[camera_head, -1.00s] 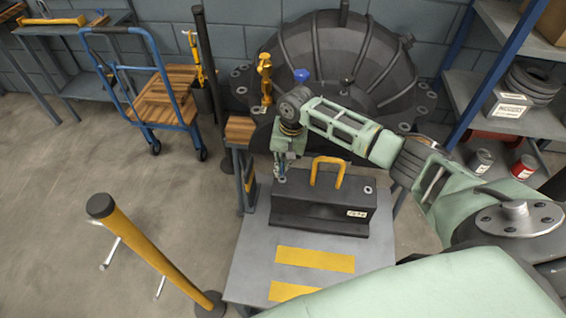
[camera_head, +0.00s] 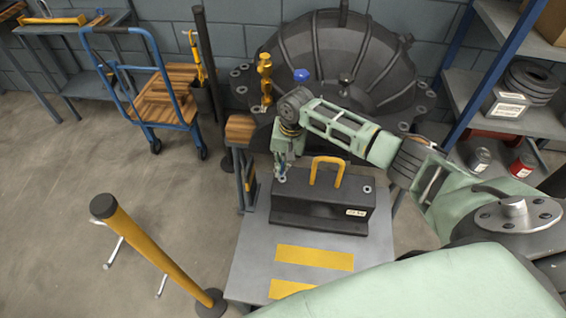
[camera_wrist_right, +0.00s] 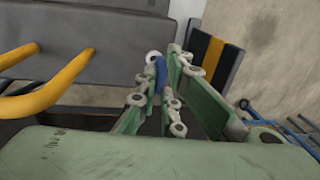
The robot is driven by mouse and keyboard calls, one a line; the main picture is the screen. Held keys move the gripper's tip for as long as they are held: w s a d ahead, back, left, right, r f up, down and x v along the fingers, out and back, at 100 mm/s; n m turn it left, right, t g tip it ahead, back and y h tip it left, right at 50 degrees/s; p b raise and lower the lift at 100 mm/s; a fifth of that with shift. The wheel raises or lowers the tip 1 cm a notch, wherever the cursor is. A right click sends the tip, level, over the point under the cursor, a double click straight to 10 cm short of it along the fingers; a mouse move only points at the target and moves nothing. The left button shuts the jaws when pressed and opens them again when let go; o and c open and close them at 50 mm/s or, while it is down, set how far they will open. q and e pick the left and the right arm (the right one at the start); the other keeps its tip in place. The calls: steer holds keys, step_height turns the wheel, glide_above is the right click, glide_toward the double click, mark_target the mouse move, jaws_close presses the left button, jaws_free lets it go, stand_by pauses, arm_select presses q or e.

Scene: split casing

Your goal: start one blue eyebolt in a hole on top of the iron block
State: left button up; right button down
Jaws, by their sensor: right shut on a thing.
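The iron block (camera_head: 330,217) is dark grey, with a yellow handle (camera_head: 328,166) on top, and stands on the grey table. A light-rimmed hole (camera_head: 366,189) shows at its top right. My right gripper (camera_head: 281,172) points down at the block's top left end. In the right wrist view the gripper (camera_wrist_right: 158,80) is shut on the blue eyebolt (camera_wrist_right: 161,74), of which only a blue sliver shows between the fingers. The block's dark face (camera_wrist_right: 115,45) is beside it. The eyebolt's tip and the left hole are hidden, so contact cannot be told. My left gripper is out of view.
The table (camera_head: 250,262) has yellow stripes and free room in front of the block. A wood-topped stand (camera_head: 240,128) is close to the left of my gripper. The large ribbed casing (camera_head: 345,60) is behind. A yellow post (camera_head: 155,250) stands at front left.

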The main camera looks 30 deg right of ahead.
steer(key=shift+f+b, duration=0.3)
steer(key=shift+f, duration=0.55)
stand_by(0.5)
